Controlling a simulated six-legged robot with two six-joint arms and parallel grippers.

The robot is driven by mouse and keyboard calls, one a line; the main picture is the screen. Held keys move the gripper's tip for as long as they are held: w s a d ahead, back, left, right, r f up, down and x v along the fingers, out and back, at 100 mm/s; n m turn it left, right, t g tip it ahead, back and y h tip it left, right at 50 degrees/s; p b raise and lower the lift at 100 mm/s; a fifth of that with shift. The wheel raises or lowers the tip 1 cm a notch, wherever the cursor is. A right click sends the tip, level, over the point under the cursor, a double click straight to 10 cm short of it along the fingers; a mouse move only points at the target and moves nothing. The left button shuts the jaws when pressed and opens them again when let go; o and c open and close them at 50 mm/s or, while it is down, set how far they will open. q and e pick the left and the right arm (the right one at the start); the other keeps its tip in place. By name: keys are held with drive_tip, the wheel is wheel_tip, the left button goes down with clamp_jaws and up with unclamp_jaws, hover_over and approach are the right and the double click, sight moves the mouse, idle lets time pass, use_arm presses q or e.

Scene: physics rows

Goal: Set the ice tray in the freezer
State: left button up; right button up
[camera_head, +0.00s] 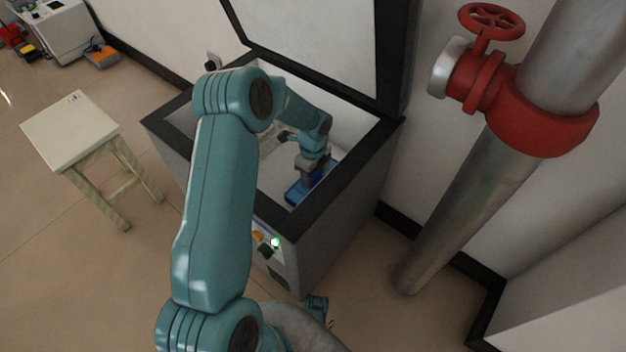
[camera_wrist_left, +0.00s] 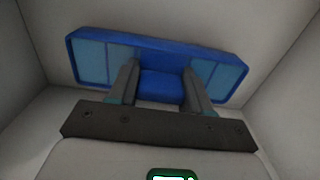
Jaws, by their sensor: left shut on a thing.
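The blue ice tray (camera_head: 296,191) is inside the open chest freezer (camera_head: 320,236), low in its interior. In the left wrist view the ice tray (camera_wrist_left: 90,60) shows lighter blue compartments at both ends and a solid blue middle part. My left gripper (camera_head: 307,172) reaches down into the freezer; in the left wrist view its two fingers (camera_wrist_left: 160,86) are shut on that middle part. White freezer walls surround the tray there. I cannot tell whether the tray touches the freezer floor. My right gripper is not clearly in view.
The freezer's lid (camera_head: 310,35) stands raised at the back. A red valve (camera_head: 490,80) on a thick grey pipe (camera_head: 445,200) stands to the right. A pale stool (camera_head: 70,130) stands to the left, with open floor around it.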

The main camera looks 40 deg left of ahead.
use_arm(q)
drive_tip(key=shift+f, duration=0.7)
drive_tip(key=shift+f, duration=0.2)
drive_tip(key=o, duration=1.2)
drive_tip(key=shift+o, duration=0.2)
drive_tip(key=shift+r, duration=0.15)
wheel_tip(320, 180, up, 11)
drive_tip(key=p, duration=0.4)
drive_tip(key=shift+r+p, duration=0.3)
drive_tip(key=shift+r, duration=0.25)
